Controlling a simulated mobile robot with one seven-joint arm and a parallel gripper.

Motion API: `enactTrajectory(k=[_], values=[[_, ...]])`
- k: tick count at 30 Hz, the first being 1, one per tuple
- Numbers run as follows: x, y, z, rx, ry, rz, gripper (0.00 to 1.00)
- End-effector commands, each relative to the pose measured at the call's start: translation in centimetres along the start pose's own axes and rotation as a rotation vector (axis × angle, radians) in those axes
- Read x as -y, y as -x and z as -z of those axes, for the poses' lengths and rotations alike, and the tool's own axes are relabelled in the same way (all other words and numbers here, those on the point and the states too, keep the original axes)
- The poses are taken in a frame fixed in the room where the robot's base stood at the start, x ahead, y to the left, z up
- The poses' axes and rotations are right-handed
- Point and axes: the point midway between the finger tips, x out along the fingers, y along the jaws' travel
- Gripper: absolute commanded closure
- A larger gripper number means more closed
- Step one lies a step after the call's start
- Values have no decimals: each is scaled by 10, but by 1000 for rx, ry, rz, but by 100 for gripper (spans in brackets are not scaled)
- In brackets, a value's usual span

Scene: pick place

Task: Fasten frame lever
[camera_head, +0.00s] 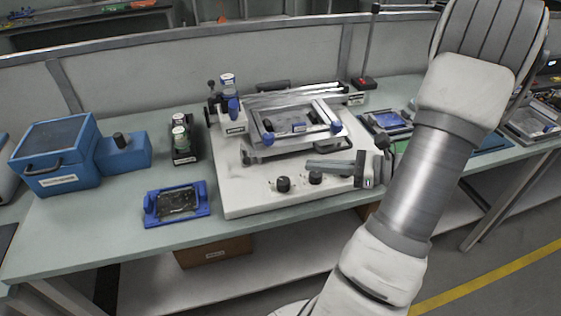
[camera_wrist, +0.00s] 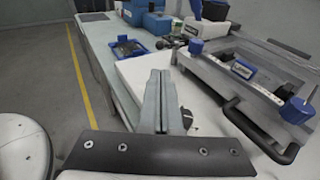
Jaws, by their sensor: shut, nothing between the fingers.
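I cannot tell which part is the frame lever. My gripper (camera_head: 310,164) is shut and empty, pointing left above the machine's front, just in front of the frame and apart from it. Its closed fingers (camera_wrist: 158,78) show in the wrist view.
Black knobs (camera_head: 283,184) stand on the machine's front below my gripper. A blue-screened device (camera_head: 388,120) sits right of the machine.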

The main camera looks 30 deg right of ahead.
Motion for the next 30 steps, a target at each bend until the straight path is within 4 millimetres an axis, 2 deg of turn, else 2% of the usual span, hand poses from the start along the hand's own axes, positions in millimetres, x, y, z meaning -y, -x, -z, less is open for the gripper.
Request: enactTrajectory(k=[5,12,18,24,30], values=[[-1,-26,1,1,1,-6,100],[-2,-79,1,1,0,-6,100],[-1,-115,1,0,1,-5,100],[-1,-133,0,0,1,-3,100],[-1,-137,0,0,1,-2,100]])
